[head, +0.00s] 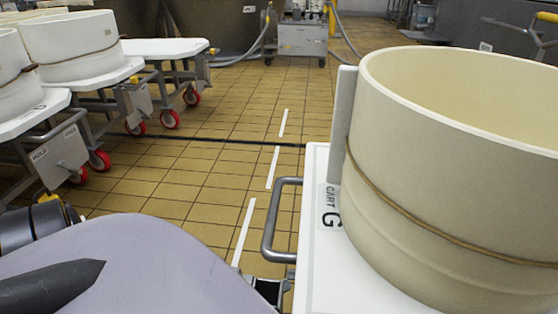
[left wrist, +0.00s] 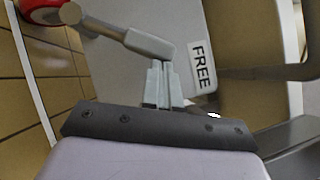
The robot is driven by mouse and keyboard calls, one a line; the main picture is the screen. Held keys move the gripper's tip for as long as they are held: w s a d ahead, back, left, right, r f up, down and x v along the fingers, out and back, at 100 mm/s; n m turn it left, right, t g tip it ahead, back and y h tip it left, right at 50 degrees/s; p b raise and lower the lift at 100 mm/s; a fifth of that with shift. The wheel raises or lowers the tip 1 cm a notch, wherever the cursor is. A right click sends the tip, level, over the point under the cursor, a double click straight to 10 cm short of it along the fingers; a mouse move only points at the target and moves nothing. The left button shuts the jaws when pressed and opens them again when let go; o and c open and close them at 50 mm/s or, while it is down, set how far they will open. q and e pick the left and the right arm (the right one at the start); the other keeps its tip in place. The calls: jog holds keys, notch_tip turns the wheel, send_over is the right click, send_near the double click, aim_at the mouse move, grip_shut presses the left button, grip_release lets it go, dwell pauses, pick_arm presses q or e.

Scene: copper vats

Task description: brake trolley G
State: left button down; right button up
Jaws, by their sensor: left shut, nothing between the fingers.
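Trolley G (head: 319,240) stands at the right in the head view, its white top marked "CART G", with a grey tube handle (head: 267,228) on its left side. In the left wrist view a grey plate (left wrist: 206,25) carries a "FREE" label (left wrist: 201,64). A lever with a pale grip (left wrist: 148,44) crosses the plate, its end close to the label. My left gripper (left wrist: 163,66) is shut and empty, its fingertips right at the lever's end; I cannot tell whether they touch. In the head view it is mostly hidden behind my arm. My right gripper is not seen.
A large cream vat (head: 440,180) stands on trolley G. Several other trolleys with red wheels (head: 170,119) and white vats (head: 75,45) line the left; one plate (head: 60,157) reads "HOLD" and "FREE". Tiled floor (head: 205,165) between is clear. A metal unit (head: 302,38) with hoses stands behind.

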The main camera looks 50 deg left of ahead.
pick_arm(q)
jog(key=r+n+p, duration=0.1)
jog(key=p, duration=0.1)
jog(key=w+a+r+n+g+y+p, duration=0.1)
jog(key=shift+w+r+n+p, duration=0.15)
jog(key=shift+n+p, duration=0.15)
jog(key=shift+p, duration=0.1)
jog(key=w+a+r+n+g+p, duration=0.1)
jog(key=w+a+n+g, duration=0.3)
jog(key=w+a, duration=0.4)
jog(key=shift+w+r+n+y+p, duration=0.35)
jog(key=shift+w+n+p, duration=0.25)
jog(key=shift+n, duration=0.2)
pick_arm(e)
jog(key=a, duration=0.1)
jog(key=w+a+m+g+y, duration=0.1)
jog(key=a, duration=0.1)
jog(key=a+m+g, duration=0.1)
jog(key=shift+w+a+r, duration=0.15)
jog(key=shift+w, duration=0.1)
pick_arm(q)
jog(key=shift+r, duration=0.15)
